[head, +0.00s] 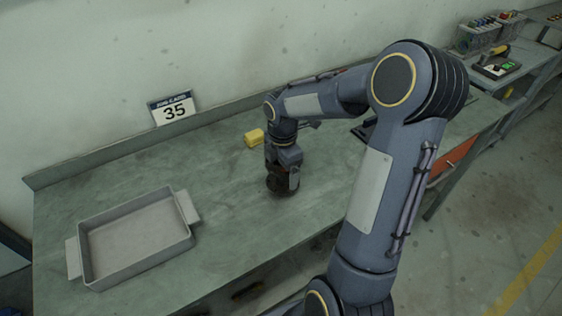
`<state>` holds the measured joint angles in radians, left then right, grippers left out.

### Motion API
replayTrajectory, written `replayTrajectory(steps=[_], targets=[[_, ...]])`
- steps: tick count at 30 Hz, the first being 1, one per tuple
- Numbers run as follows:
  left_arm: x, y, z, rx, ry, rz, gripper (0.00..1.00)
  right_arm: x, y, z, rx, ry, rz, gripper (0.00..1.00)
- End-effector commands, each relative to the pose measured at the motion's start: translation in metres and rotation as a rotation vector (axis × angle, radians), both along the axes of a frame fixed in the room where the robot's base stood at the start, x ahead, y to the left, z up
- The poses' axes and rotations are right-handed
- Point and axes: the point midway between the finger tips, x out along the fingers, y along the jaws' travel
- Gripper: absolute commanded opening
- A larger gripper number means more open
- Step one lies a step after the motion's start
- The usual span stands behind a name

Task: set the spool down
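My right arm reaches in from the lower right, and its gripper (283,179) points down over the workbench. A dark, round-edged spool (278,187) is between the fingers, partly hidden by them. The gripper looks shut on it. The spool is at or just above the bench top (235,215); I cannot tell whether it touches. My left gripper is not in view.
An empty grey tray (135,238) with side handles stands at the bench's left. A yellow block (254,138) lies behind the gripper. A sign marked 35 (173,109) stands at the back edge. Bench room is clear between tray and spool.

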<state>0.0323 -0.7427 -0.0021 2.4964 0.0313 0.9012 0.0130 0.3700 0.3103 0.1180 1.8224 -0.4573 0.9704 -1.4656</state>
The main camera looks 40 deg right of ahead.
Motion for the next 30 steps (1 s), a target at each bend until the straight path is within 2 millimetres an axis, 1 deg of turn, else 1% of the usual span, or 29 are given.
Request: replayTrajectory(steps=[4,12,16,17,20,26,29,30], targets=[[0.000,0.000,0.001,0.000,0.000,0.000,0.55,0.001,-0.001,-0.009,-0.003,-0.006,0.000,0.21],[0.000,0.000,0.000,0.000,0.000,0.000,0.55,0.001,-0.001,-0.010,-0.003,-0.006,0.000,0.21],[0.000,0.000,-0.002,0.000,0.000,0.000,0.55,0.001,0.000,-0.014,-0.002,-0.006,0.000,0.21],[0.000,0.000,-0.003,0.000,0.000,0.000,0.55,0.000,0.000,-0.015,-0.001,-0.002,-0.001,0.86],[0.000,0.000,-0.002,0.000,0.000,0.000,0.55,0.000,0.000,-0.014,-0.001,-0.002,-0.001,0.99],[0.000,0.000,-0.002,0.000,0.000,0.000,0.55,0.000,0.000,-0.014,-0.001,-0.002,-0.001,1.00],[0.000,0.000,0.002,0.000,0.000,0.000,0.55,0.000,0.000,-0.009,-0.001,-0.003,-0.001,1.00],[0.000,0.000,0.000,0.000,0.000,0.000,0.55,0.001,0.000,-0.007,-0.001,-0.004,-0.001,1.00]])
